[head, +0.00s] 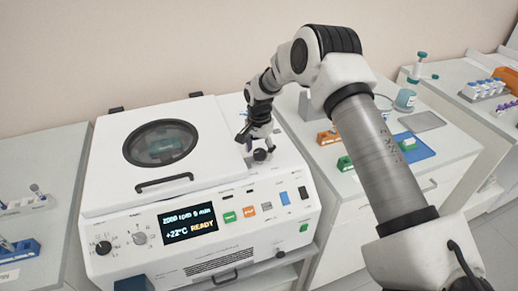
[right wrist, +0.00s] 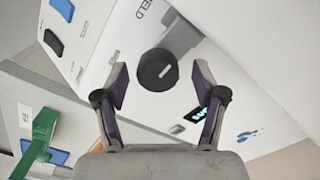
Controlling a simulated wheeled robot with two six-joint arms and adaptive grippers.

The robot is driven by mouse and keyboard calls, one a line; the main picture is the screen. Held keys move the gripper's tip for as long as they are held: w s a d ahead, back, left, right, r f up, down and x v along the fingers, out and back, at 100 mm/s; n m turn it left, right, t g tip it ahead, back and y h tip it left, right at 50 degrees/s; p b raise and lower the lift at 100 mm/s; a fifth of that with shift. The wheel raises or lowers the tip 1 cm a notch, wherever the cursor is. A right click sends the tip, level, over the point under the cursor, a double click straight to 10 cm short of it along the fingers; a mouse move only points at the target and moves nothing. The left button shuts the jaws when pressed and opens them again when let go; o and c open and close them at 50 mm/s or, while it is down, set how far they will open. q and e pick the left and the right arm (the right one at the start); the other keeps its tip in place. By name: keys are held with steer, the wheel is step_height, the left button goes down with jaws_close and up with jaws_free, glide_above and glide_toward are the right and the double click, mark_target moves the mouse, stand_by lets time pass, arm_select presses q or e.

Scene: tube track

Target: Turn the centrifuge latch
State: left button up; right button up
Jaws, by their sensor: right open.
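The centrifuge (head: 240,248) is a white box with a round window in its closed lid (head: 105,177) and a front screen reading READY. A round black knob, seemingly the latch (head: 261,155), is on its top right of the lid. My right gripper (head: 258,147) is over the knob, pointing down. In the right wrist view the knob (right wrist: 156,70) has a short white mark and lies between the tips of my open right gripper (right wrist: 159,76). Gaps show on both sides, so the fingers look apart from it. My left gripper is not in view.
The front panel carries dials, a blue switch (head: 284,198) and coloured buttons. A bench at the right holds orange and green racks (head: 328,137), a blue mat (head: 413,148) and a jar (head: 405,99). Another bench with a blue rack (head: 20,252) is at the left.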

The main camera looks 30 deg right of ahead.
steer(key=shift+s+r, duration=0.15)
steer(key=shift+s, duration=0.05)
steer(key=c, duration=0.3)
steer(key=shift+s, duration=0.1)
steer(key=c, duration=0.6)
steer(key=shift+a, duration=0.1)
steer(key=shift+c, duration=1.3)
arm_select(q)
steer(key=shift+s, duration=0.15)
